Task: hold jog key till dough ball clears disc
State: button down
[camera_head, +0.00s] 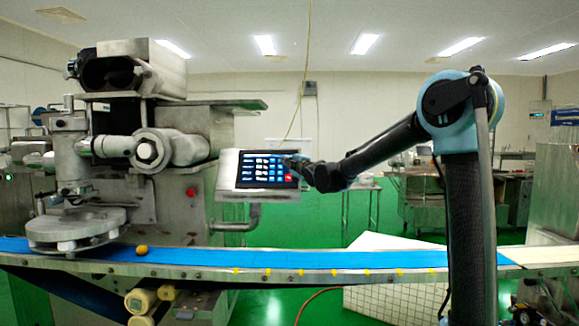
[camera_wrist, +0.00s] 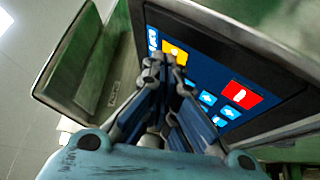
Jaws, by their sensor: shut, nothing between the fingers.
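The control panel (camera_head: 227,172) with its lit touchscreen (camera_head: 262,169) stands beside the machine. My gripper (camera_head: 291,162) is at the screen's right side, shut and empty. In the wrist view the closed fingertips (camera_wrist: 163,66) lie over the lower edge of a yellow key (camera_wrist: 173,50). Whether they touch it I cannot tell. A red key (camera_wrist: 241,95) and several blue arrow keys (camera_wrist: 208,99) show to the right. No key is readable as the jog key. A yellowish dough ball (camera_head: 141,249) sits on the blue belt (camera_head: 205,255), just right of the round metal disc (camera_head: 75,226).
A white tiled panel (camera_head: 385,300) stands behind and below the belt. The belt right of the dough ball is clear.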

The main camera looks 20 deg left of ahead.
dwell(0.4)
jog(key=shift+s+d+r, duration=0.15)
jog(key=shift+s+r, duration=0.2)
jog(key=shift+s, duration=0.2)
jog(key=shift+s+d+r, duration=0.15)
jog(key=shift+s+r, duration=0.3)
jog(key=shift+s, duration=0.25)
jog(key=shift+s+d+r, duration=0.2)
jog(key=shift+s+r, duration=0.2)
jog(key=shift+s, duration=0.3)
jog(key=shift+s+d+r, duration=0.15)
jog(key=shift+s+r, duration=0.3)
jog(key=shift+s, duration=0.25)
